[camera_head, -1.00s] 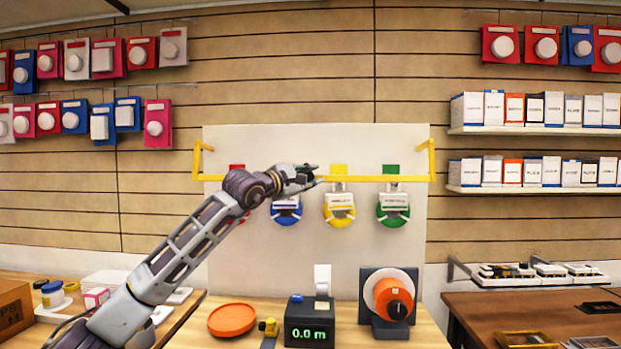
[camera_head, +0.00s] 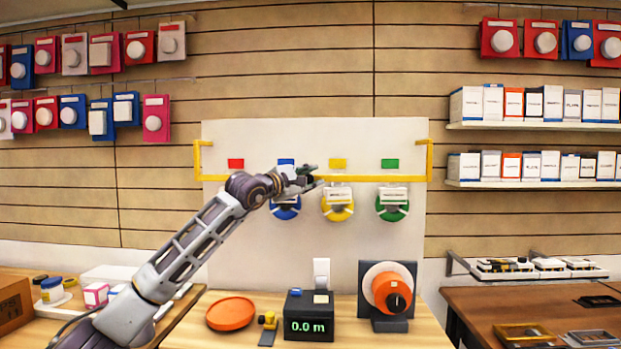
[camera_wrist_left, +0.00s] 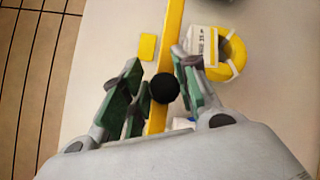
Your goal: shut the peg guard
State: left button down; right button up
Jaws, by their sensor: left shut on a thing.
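The peg guard is a long yellow bar (camera_head: 380,179) crossing the front of the white board (camera_head: 240,270), with side arms reaching up to the board's left and right edges. A black knob (camera_wrist_left: 165,88) sits on the bar in the left wrist view. My left gripper (camera_head: 314,178) is shut on this knob, with one finger on each side of it (camera_wrist_left: 157,84). Coils in blue (camera_head: 287,212), yellow (camera_head: 338,214) and green (camera_head: 392,213) hang just below the bar; their pegs are mostly hidden. My right gripper is not in view.
Below, the counter holds an orange dish (camera_head: 231,313), a black display box (camera_head: 309,327) and an orange reel (camera_head: 392,290). Shelves of boxes (camera_head: 535,104) stand at right.

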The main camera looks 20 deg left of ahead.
pick_arm(q)
jog(key=shift+w+a+f, duration=0.25)
jog(key=shift+f, duration=0.35)
jog(key=c, duration=1.2)
grip_release()
jog(key=shift+c, duration=0.2)
jog(key=shift+o, duration=0.4)
jog(key=shift+w+a+f, duration=0.1)
jog(key=shift+w+a, duration=0.05)
jog(key=v, duration=1.2)
jog(key=shift+r, duration=0.2)
